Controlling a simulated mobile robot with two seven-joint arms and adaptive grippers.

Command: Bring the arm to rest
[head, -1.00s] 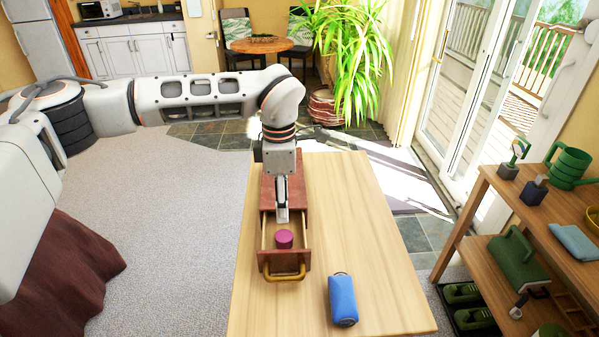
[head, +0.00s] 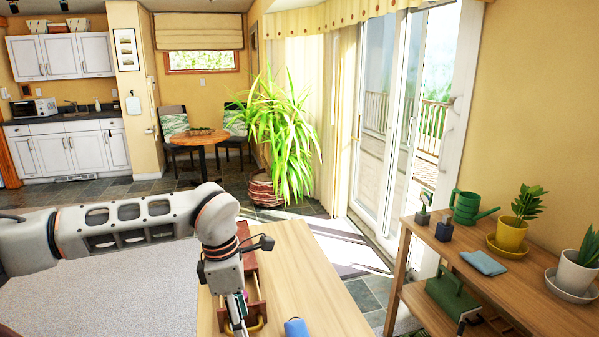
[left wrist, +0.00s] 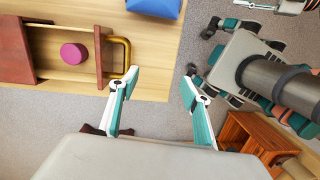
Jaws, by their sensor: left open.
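My left arm comes in from the left in the head view. Its gripper (head: 238,312) points down at the near side of the drawer box. The left wrist view shows its two fingers (left wrist: 164,84) spread apart with nothing between them. The pulled-out wooden drawer (left wrist: 62,84) is left of the fingers, with its brass handle (left wrist: 127,62) nearest them. A magenta round object (left wrist: 74,54) sits inside the drawer. In the head view my arm partly hides the drawer box (head: 250,262). My right gripper is not clearly seen.
The drawer box stands on a wooden table (head: 300,265). A blue pouch (head: 297,327) lies on the table to its right. A wooden shelf (head: 535,265) with plants and a green watering can (head: 468,207) stands at the right. Carpet (head: 110,295) lies left of the table.

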